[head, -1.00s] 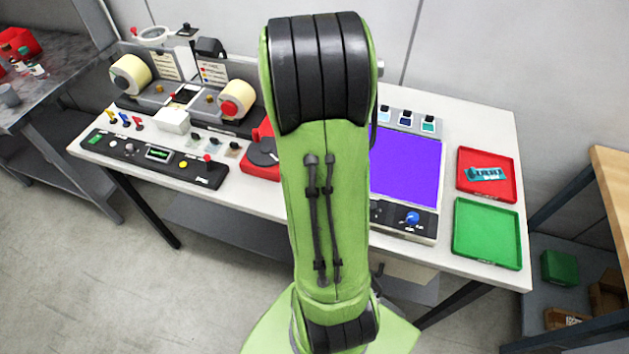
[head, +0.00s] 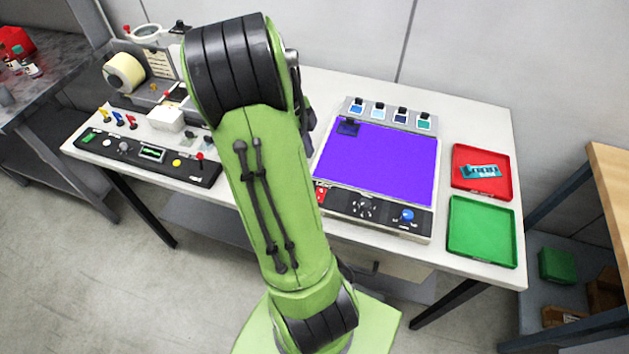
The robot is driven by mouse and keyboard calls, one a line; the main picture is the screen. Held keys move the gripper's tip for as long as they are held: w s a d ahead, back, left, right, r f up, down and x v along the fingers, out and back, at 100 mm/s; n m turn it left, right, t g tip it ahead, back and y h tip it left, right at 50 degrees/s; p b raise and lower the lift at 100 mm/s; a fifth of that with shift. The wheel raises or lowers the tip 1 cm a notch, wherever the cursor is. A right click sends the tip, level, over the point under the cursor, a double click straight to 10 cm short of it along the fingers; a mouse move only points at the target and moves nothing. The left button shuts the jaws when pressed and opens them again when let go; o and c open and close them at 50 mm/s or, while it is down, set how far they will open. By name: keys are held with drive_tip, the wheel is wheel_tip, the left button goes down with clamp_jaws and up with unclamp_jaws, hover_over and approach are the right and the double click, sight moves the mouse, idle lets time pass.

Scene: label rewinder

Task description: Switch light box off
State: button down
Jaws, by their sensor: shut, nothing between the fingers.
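The light box (head: 424,224) stands on the white table right of my arm, and its screen (head: 385,165) glows violet. Its front strip carries a red part (head: 321,193) at the left end, partly behind my arm, a black dial (head: 364,207) in the middle and a blue knob (head: 407,215) at the right. I cannot tell the position of any switch.
Several coloured samples with black clips (head: 400,116) line the back of the light box. A red tray (head: 456,182) with a teal strip (head: 480,171) and an empty green tray (head: 482,232) lie to the right. The rewinder (head: 124,73) and its control panel (head: 205,172) are at left.

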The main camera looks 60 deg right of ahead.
sight(322, 191)
drive_tip(key=x, duration=0.9)
drive_tip(key=w+x, duration=0.1)
drive_tip(key=x, duration=0.3)
drive_tip(key=shift+d+f+b, duration=0.1)
drive_tip(key=shift+f+b, duration=0.2)
drive_tip(key=shift+b, duration=0.05)
drive_tip(key=shift+f, duration=0.3)
